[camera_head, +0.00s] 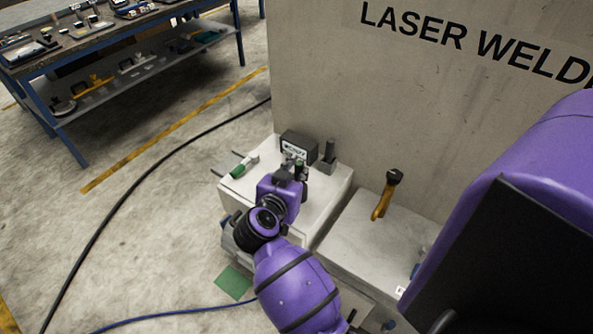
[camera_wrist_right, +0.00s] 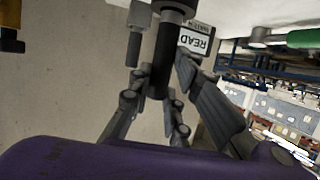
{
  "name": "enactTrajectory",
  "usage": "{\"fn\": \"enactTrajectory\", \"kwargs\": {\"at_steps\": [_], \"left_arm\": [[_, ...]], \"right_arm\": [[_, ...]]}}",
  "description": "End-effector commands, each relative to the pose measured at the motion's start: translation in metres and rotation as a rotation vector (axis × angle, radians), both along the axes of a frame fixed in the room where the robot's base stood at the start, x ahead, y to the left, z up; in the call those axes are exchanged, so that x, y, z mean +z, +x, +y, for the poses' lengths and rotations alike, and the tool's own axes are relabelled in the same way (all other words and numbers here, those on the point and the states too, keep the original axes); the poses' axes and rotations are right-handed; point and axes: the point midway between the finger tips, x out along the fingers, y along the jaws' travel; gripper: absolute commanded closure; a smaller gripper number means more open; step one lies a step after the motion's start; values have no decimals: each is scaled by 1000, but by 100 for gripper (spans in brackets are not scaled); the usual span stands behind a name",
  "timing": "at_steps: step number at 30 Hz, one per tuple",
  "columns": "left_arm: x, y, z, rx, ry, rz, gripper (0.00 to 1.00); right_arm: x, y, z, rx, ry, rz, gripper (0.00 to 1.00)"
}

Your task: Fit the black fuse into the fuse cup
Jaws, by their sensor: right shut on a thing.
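My right gripper (camera_head: 297,168) is above the white box top in the head view. In the right wrist view, my right gripper (camera_wrist_right: 160,76) is shut on the black fuse (camera_wrist_right: 158,50), a dark cylinder between its fingers. The fuse's far end meets a dark rounded part (camera_wrist_right: 176,7) at the top edge of that view, which looks like the fuse cup. I cannot tell whether the end is inside it or just against it. In the head view the fuse and cup are mostly hidden by the gripper. My left gripper is out of view.
The white box (camera_head: 330,185) carries a black unit labelled READ (camera_head: 297,145), a grey block with a post (camera_head: 328,157) and a green-handled item (camera_head: 243,166). A yellow-and-black tool (camera_head: 385,196) stands to the right. The grey welder wall (camera_head: 400,100) rises behind.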

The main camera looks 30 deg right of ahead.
Motion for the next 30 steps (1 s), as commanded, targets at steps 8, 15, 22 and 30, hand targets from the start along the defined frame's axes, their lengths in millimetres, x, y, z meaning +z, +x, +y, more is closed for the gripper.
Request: {"fn": "enactTrajectory", "kwargs": {"at_steps": [8,15,22,30], "left_arm": [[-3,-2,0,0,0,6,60],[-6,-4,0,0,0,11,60],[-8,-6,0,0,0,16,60],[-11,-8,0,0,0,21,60]], "right_arm": [[-7,0,0,1,-1,1,100],[-14,0,0,1,0,0,100],[-19,0,0,1,-1,1,100],[-26,0,0,0,-1,1,100]]}}
